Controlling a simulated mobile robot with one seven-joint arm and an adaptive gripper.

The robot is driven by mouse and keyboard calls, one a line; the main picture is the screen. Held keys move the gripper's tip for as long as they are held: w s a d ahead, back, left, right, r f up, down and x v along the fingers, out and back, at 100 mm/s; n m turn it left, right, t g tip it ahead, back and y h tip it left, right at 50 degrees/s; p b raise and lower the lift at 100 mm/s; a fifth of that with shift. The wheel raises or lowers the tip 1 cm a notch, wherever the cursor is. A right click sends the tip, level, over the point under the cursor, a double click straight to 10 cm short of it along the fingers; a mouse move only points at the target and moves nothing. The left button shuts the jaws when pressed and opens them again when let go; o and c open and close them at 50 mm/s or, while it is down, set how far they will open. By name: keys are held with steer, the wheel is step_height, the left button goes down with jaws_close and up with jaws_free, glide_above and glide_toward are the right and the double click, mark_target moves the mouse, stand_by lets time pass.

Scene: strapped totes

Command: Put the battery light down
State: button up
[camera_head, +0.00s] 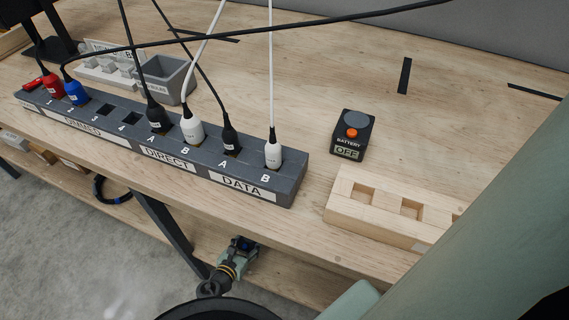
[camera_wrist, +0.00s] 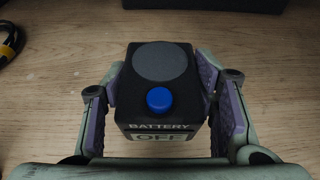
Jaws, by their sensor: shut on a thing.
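A black battery light (camera_wrist: 160,62) with a blue button, a round grey disc and a label reading BATTERY OFF is between the fingers of my gripper (camera_wrist: 160,95) in the wrist view. My gripper is shut on it from both sides. The light is above or on a wooden surface; I cannot tell if it touches. In the head view my gripper (camera_head: 240,250) is low, beyond the bench's front edge and by the lower shelf, with the held light mostly hidden. A second battery light (camera_head: 352,134), with an orange button and reading OFF, stands on the bench.
On the bench (camera_head: 300,60) are a dark socket strip (camera_head: 100,122) with several plugged cables, a grey bin (camera_head: 168,80) and a wooden block with square pockets (camera_head: 385,212). The lower shelf (camera_head: 275,287) lies below. In the wrist view, a dark object (camera_wrist: 205,4) lies beyond.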

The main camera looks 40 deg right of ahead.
steer(key=w+d+b, duration=0.1)
steer(key=d, duration=0.3)
steer(key=w+d+b, duration=0.1)
steer(key=w+d, duration=0.1)
steer(key=d, duration=0.2)
steer(key=w+d+f+b, duration=0.1)
steer(key=w+d, duration=0.1)
steer(key=d, duration=0.2)
steer(key=shift+w+d+f, duration=0.1)
steer(key=shift+d, duration=0.25)
steer(key=f+b, duration=0.3)
steer(key=shift+w+d+f+b, duration=0.1)
steer(key=shift+d+f+b, duration=0.2)
steer(key=shift+b, duration=0.1)
steer(key=shift+f, duration=0.15)
steer(key=o, duration=1.6)
steer(key=shift+c, duration=0.2)
